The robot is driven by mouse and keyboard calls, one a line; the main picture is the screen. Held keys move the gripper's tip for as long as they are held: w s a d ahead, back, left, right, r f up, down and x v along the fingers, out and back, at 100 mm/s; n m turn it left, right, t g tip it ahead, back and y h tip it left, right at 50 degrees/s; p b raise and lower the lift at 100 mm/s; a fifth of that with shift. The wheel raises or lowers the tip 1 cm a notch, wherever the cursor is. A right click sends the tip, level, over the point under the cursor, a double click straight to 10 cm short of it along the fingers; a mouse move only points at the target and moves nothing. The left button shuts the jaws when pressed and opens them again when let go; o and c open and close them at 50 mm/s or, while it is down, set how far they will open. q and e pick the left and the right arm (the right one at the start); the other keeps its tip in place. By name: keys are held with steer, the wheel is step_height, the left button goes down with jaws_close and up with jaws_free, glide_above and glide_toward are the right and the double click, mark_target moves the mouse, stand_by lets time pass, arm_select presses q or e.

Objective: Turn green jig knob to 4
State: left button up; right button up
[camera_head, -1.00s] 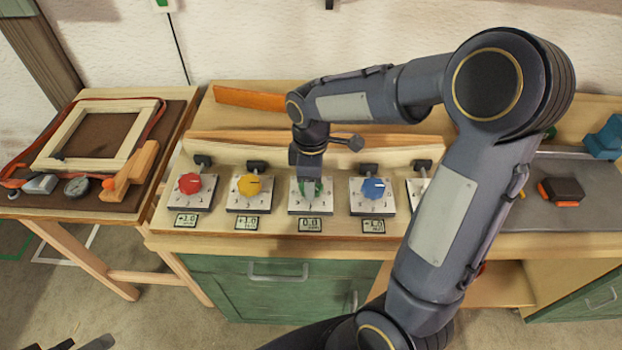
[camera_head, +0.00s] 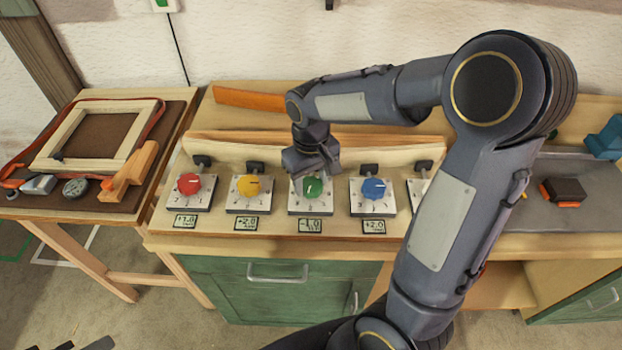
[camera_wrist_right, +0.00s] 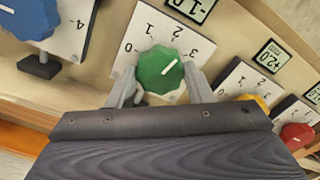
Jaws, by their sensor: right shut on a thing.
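The green knob (camera_head: 312,187) sits on a white numbered dial plate in the middle of a row. My right gripper (camera_head: 314,172) is over it from behind and above. In the right wrist view the green knob (camera_wrist_right: 160,70) is between the two grey fingers of the right gripper (camera_wrist_right: 160,84), which is shut on it. The knob's white mark points toward the 3 on the dial (camera_wrist_right: 140,42). The readout (camera_head: 310,225) below it shows about -1.0. Dark tips at the bottom left edge (camera_head: 98,343) may be my left gripper; its jaws cannot be made out.
A red knob (camera_head: 189,184) and yellow knob (camera_head: 248,185) stand to the left, a blue knob (camera_head: 374,188) close on the right. My right arm covers another dial plate. A wooden frame (camera_head: 95,135) lies on the left table. A grey mat (camera_head: 590,190) is at right.

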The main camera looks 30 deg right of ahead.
steer(key=m, duration=0.4)
steer(key=shift+m, duration=0.3)
steer(key=m, duration=0.3)
steer(key=shift+m, duration=0.3)
steer(key=m, duration=0.4)
steer(key=shift+p, duration=0.3)
steer(key=shift+m, duration=1.6)
steer(key=o, duration=1)
